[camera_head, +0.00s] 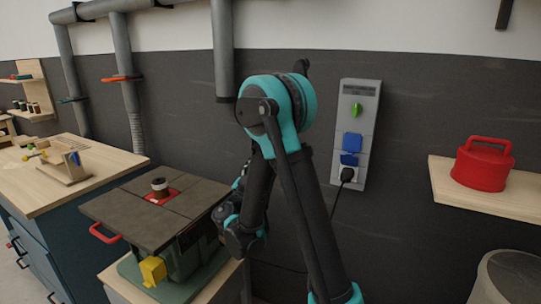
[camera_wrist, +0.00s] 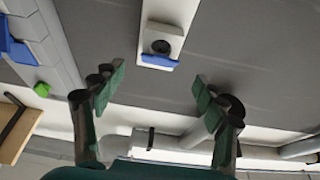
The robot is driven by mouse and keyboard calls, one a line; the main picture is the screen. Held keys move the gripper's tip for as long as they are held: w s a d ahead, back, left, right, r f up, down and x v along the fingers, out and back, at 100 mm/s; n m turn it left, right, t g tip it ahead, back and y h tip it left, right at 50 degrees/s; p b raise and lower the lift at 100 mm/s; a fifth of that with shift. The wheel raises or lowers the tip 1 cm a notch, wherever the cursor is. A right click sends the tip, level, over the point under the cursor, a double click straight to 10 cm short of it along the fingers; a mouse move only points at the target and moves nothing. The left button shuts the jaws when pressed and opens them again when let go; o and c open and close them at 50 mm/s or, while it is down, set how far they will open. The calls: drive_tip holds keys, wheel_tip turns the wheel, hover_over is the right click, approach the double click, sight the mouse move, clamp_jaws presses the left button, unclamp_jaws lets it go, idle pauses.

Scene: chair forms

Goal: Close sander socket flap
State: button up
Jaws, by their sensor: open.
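In the wrist view, a small pale socket box (camera_wrist: 174,12) is fixed to the dark wall, with a round dark socket (camera_wrist: 160,46) in its face. Its blue flap (camera_wrist: 158,61) stands open at the socket's edge, leaving the socket uncovered. My gripper (camera_wrist: 158,88) is open and empty, its two green-padded fingers apart on either side below the flap in the picture, not touching it. In the head view the socket box and my fingers are hidden behind my arm. The sander (camera_head: 130,213), with a dark top and upright spindle, stands in front of the wall.
A wall panel (camera_head: 346,98) carries a green knob (camera_head: 356,110), blue flaps (camera_head: 352,140) and a black plug (camera_head: 347,175) with a hanging cable. A red container (camera_head: 482,163) sits on a shelf (camera_head: 510,200) at right. Grey pipes (camera_head: 222,50) run down the wall.

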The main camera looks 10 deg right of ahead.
drive_tip(key=shift+v, duration=2.1)
drive_tip(key=shift+c, duration=0.4)
drive_tip(key=shift+w, duration=0.1)
drive_tip(key=shift+c, duration=1.3)
drive_tip(key=shift+w+r, duration=0.15)
drive_tip(key=shift+w, duration=0.2)
drive_tip(key=shift+c, duration=1.1)
drive_tip(key=w+g, duration=0.1)
drive_tip(key=w+r+g+y, duration=0.1)
drive_tip(key=w+g, duration=0.1)
drive_tip(key=shift+a+r, duration=0.3)
drive_tip(key=shift+a, duration=0.05)
drive_tip(key=c, duration=0.7)
drive_tip(key=r+g, duration=0.1)
drive_tip(key=r+y, duration=0.1)
drive_tip(key=r+g+y, duration=0.1)
drive_tip(key=shift+w+a+r+m+g, duration=0.1)
drive_tip(key=shift+w+a+m+g, duration=0.2)
drive_tip(key=shift+w+a, duration=0.05)
clamp_jaws()
drive_tip(key=s+r+g+y, duration=0.4)
drive_tip(key=s+r, duration=0.4)
drive_tip(key=x, duration=1.3)
drive_tip(key=shift+w+a+f, duration=0.15)
drive_tip(key=shift+w, duration=0.25)
